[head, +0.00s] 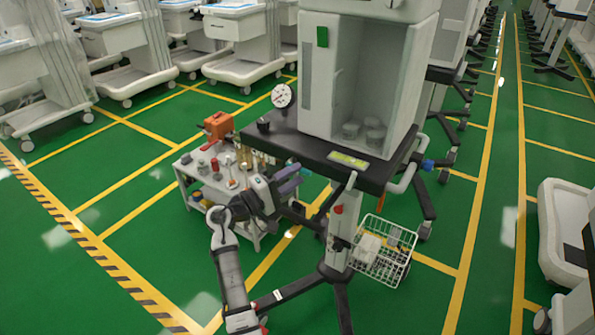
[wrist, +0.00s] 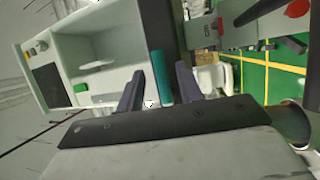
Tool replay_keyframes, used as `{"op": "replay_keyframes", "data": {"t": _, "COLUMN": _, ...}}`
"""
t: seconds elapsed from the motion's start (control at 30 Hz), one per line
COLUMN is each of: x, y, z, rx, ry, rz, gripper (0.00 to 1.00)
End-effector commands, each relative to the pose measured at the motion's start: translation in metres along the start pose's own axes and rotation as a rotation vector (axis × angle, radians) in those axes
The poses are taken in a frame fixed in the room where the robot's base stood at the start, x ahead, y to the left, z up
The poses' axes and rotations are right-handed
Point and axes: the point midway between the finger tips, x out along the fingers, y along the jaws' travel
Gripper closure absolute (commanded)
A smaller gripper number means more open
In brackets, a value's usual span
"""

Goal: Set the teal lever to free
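The teal lever (wrist: 161,77) shows in the wrist view as a short upright teal bar, between the two fingers of my gripper (wrist: 158,88). The fingers stand apart on either side of it, with a visible gap to each. I cannot tell how far the lever reaches in between them. In the head view my gripper (head: 289,180) is at the left edge of the cart's dark top (head: 310,149), at about its height. I cannot make out the teal lever in the head view.
A small trolley (head: 213,184) with bottles and an orange box (head: 218,125) stands behind my arm. A wire basket (head: 382,250) and a red knob (head: 338,209) are on the cart's column. A round gauge (head: 282,96) stands on the cart top. Green floor is clear at the left.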

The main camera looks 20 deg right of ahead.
Motion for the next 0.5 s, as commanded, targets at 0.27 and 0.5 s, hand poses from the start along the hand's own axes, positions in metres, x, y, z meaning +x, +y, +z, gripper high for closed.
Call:
{"op": "replay_keyframes", "data": {"t": 0.27, "x": 0.018, "y": -0.001, "z": 0.000, "rx": 0.000, "ry": 0.000, "rz": -0.001, "gripper": 0.64}}
{"op": "replay_keyframes", "data": {"t": 0.5, "x": 0.018, "y": -0.001, "z": 0.000, "rx": 0.001, "ry": 0.000, "rz": -0.001, "gripper": 0.67}}
